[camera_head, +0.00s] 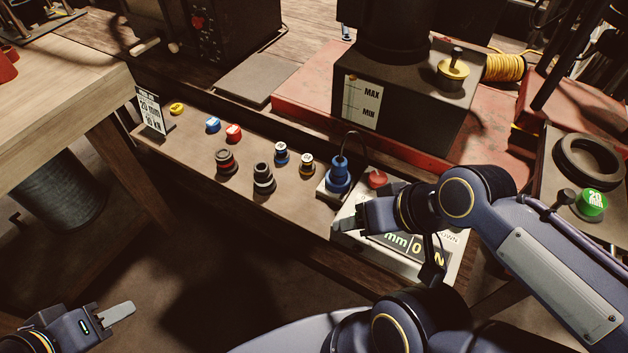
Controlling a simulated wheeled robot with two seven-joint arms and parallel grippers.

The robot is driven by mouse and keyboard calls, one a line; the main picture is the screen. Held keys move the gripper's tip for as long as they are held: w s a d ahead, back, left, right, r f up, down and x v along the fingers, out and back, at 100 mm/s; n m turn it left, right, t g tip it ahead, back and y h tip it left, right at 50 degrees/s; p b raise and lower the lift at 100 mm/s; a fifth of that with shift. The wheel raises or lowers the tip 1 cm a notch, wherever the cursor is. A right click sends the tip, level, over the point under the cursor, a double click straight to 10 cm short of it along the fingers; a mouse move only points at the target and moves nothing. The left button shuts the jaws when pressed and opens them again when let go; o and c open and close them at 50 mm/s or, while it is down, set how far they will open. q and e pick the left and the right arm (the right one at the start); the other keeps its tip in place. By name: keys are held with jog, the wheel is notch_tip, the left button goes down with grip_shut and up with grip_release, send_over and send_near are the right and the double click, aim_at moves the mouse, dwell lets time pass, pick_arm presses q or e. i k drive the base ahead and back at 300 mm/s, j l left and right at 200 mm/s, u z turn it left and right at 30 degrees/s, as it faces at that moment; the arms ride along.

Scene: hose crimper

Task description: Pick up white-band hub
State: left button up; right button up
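The white-band hub (263,179) is a dark, stepped cylinder with a pale ring. It stands upright on the brown bench shelf, left of the blue fitting, with nothing gripping it. A similar hub with a red band (227,161) stands to its upper left. My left gripper (120,312) is low at the bottom left, well away from the hub; one pale finger shows and its opening is unclear. My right gripper (346,226) is over the edge of the control panel, right of the hub; its fingers are seen edge-on and nothing is visibly held.
Small blue (213,125), red (234,133) and yellow (177,109) pieces lie behind the hubs. Two small capped fittings (281,153) (307,164) stand close to the right. A sign (151,111) stands at the shelf's left. The panel (447,246) and blue fitting (339,178) are right.

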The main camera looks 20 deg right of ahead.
aim_at(265, 186)
jog(key=l+z, duration=0.1)
jog(key=z, duration=0.2)
jog(key=i+j+z, duration=0.3)
jog(key=j+z, duration=0.3)
jog(key=i+j+z, duration=0.15)
jog(key=j+z, duration=0.15)
